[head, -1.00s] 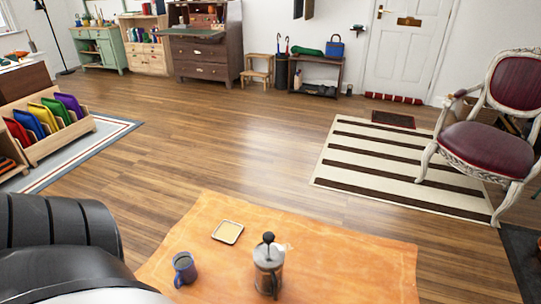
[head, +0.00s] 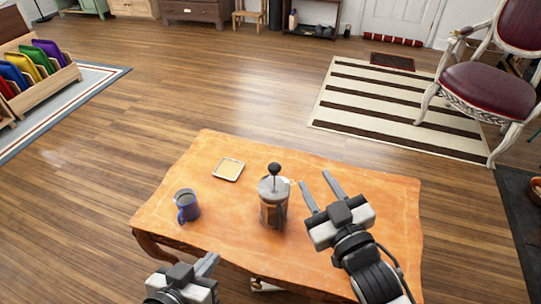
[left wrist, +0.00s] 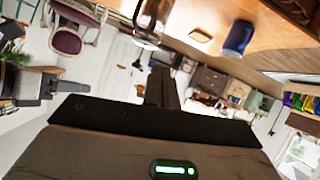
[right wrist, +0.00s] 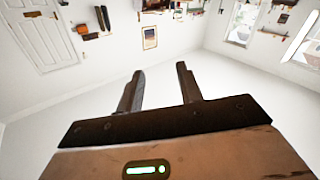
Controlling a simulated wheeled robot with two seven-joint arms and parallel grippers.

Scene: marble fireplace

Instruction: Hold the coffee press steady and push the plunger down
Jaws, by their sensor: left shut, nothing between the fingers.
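The coffee press (head: 272,208) stands upright on the orange-topped table (head: 375,195). Its black plunger knob (head: 274,169) stands up on a short rod above the lid. Part of the press also shows at the top of the left wrist view (left wrist: 150,22). My left gripper (head: 212,261) is shut and empty at the table's front edge, nearer to me and left of the press, not touching it. My right gripper (head: 317,182) is open and empty to the right of the press, apart from it. The right wrist view shows its spread fingers (right wrist: 160,75) against walls.
A blue mug (head: 186,207) with dark contents stands left of the press. A small square tray (head: 228,169) lies behind the mug. Beyond are a striped rug (head: 400,110) and a red chair (head: 487,140).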

